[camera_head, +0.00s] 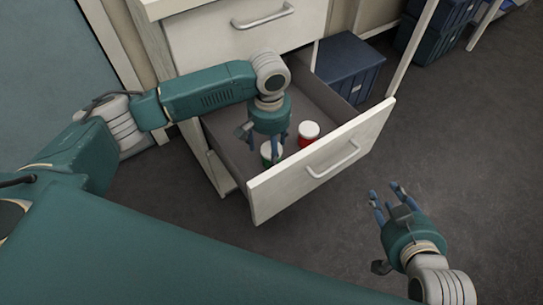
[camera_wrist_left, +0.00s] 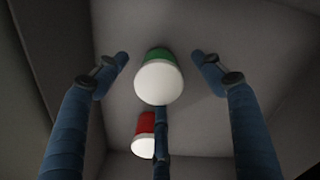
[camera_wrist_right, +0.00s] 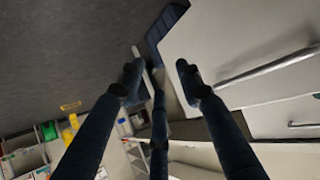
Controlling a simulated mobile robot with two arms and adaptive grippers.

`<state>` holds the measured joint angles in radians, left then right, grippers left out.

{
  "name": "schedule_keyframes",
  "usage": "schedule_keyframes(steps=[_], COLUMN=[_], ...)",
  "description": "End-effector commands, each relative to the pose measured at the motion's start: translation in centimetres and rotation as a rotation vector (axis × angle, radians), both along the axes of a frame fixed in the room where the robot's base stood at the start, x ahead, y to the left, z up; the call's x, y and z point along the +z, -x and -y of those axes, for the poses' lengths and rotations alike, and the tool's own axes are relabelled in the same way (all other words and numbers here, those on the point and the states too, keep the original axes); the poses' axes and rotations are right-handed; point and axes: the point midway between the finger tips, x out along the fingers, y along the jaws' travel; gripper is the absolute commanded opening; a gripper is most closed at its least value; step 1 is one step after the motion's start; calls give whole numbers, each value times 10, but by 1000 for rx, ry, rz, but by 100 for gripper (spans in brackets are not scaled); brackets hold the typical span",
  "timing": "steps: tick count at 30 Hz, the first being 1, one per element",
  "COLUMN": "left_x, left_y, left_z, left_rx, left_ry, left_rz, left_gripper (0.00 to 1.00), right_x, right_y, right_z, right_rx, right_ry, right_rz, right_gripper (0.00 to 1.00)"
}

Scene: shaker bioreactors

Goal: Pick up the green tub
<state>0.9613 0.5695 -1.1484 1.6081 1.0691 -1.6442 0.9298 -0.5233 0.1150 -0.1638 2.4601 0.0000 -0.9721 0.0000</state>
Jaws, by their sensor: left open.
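The green tub (camera_head: 267,151) with a white lid stands in the open drawer, partly hidden by my left gripper in the head view. In the left wrist view the green tub (camera_wrist_left: 158,80) sits between the spread fingers, with room on both sides. My left gripper (camera_head: 274,148) points down over it, open and empty. A red tub (camera_head: 308,134) with a white lid stands just right of it in the drawer, and it also shows in the left wrist view (camera_wrist_left: 146,134). My right gripper (camera_head: 385,194) is open and empty outside the drawer, over the floor.
The pulled-out drawer (camera_head: 322,168) has a tall front panel with a handle, close to my left gripper. The cabinet (camera_head: 205,45) rises behind it. Dark blue crates (camera_head: 348,66) stand at the back right. The grey floor (camera_head: 460,140) at right is clear.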

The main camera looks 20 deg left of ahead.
Motion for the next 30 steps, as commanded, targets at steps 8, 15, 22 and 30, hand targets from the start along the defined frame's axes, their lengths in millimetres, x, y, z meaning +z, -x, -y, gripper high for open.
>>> schedule_keyframes(steps=[8,15,22,30], left_x=[-19,-35,-38,-38], left_y=[-6,-5,-5,-5], left_z=[5,4,4,4], left_rx=[-1,-1,-1,-1], left_ry=[1,0,0,0], left_rz=[1,1,1,1], left_gripper=[68,68,68,42], right_x=[46,85,96,95], right_y=[-34,-49,-51,-51], right_z=[-16,-24,-26,-26], right_rx=[18,28,31,31], right_ry=[-57,-99,-108,-108], right_rz=[242,413,454,452], right_gripper=[35,35,35,35])
